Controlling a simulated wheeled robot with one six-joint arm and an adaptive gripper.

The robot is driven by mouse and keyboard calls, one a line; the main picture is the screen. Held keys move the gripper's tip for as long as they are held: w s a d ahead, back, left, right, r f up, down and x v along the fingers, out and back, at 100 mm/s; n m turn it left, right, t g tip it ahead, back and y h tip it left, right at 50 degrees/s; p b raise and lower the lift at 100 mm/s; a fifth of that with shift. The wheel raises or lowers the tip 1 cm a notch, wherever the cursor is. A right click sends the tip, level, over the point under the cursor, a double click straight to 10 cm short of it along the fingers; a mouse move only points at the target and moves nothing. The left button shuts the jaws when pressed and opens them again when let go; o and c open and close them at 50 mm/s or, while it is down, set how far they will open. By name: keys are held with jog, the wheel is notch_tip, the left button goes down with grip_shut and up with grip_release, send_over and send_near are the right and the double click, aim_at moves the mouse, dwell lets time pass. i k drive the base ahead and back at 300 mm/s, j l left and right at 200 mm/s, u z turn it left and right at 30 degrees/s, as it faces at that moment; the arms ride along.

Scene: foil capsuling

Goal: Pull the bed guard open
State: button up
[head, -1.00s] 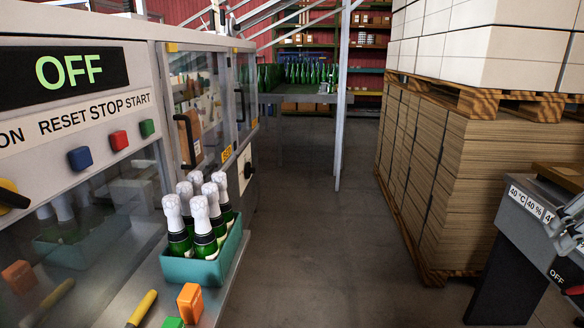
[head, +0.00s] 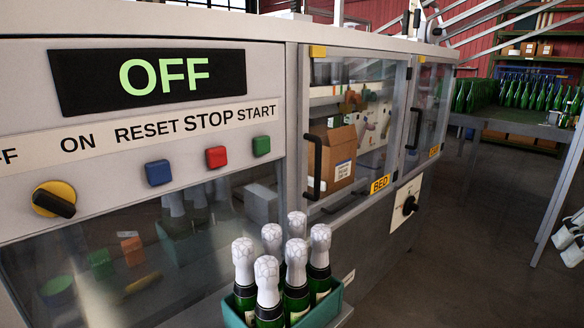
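The bed guard (head: 355,105) is a clear panel in a grey frame on the machine's front, with a black vertical handle (head: 314,166) at its left side. A yellow BED label (head: 380,185) sits at its lower right. The guard looks closed. Through it I see a cardboard box (head: 333,155) and machine parts. What looks like my gripper (head: 567,238) shows only in part at the right edge, far from the guard and its handle. Its fingers are too small and cut off to tell whether they are open.
A second guard (head: 432,105) with its own handle stands to the right. The control panel reads OFF (head: 165,76). A teal crate (head: 322,312) of foil-topped bottles stands in front of the machine, below the bed guard. A bottle table (head: 510,128) is behind; the floor (head: 465,235) at right is clear.

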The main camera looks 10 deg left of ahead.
aim_at(305, 52)
jog(key=i+l+u, duration=0.4)
jog(key=l, duration=0.2)
jog(key=i+l+u, duration=0.2)
jog(key=l+u, duration=0.2)
jog(key=l, duration=0.25)
